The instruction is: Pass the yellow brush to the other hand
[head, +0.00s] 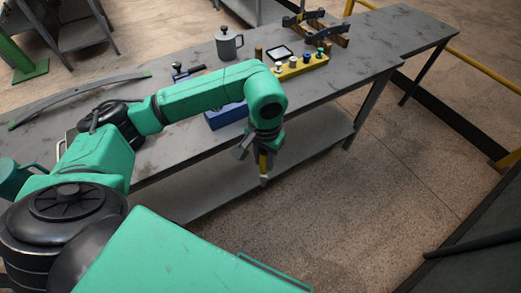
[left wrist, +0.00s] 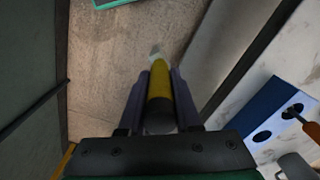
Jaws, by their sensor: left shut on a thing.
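The yellow brush (left wrist: 159,82) is between the two fingers of my left gripper (left wrist: 160,95) in the left wrist view, with its dark end towards the wrist and its pale tip pointing away. In the head view my left gripper (head: 265,158) hangs in front of the table's front edge, shut on the yellow brush (head: 264,163), which points down. The brush is clear of the table. My right gripper is not in either view.
A long grey table (head: 376,47) carries a blue block (head: 226,117), a grey mug (head: 228,43), a yellow rack (head: 300,67) with several knobs, and a curved bar (head: 75,95). A lower shelf (head: 200,195) sits under it. The floor (head: 370,200) in front is open.

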